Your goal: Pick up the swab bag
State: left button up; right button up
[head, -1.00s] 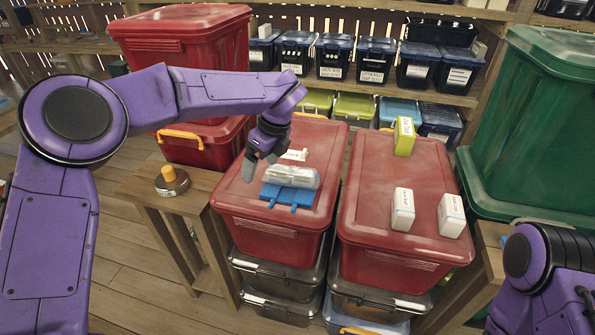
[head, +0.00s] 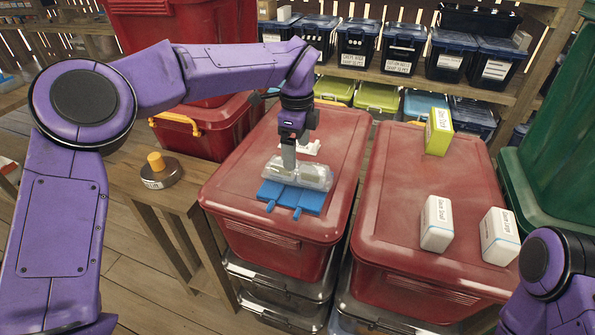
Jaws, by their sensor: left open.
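The swab bag looks to be the clear, shiny packet (head: 312,176) on the left red bin lid (head: 240,180). It lies across a blue piece (head: 290,197) with two prongs toward the front. My left gripper (head: 289,165) points down over the packet's left-middle part, its fingers open. A finger overlaps the packet in the picture; I cannot tell whether it touches it. A small white item (head: 312,147) lies just behind the packet. My right arm shows at the lower right, with its gripper out of view.
The right red bin lid (head: 390,205) carries a yellow-green box (head: 438,132) and two white boxes (head: 436,224), (head: 499,237). A stool (head: 150,200) with a yellow-knobbed dark object stands at left. Labelled dark bins line the shelf behind. A green bin (head: 555,150) stands at right.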

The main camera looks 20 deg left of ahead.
aim_at(297, 172)
pick_arm(q)
jog(key=f, duration=0.1)
jog(key=f+p, duration=0.1)
jog(key=f, duration=0.1)
jog(key=f+p, duration=0.1)
jog(key=f, duration=0.1)
jog(key=shift+s+d, duration=0.2)
jog(key=shift+s, duration=0.15)
jog(key=shift+w+f, duration=0.1)
jog(key=shift+f, duration=0.3)
jog(key=c, duration=1.1)
jog(key=shift+r, duration=0.1)
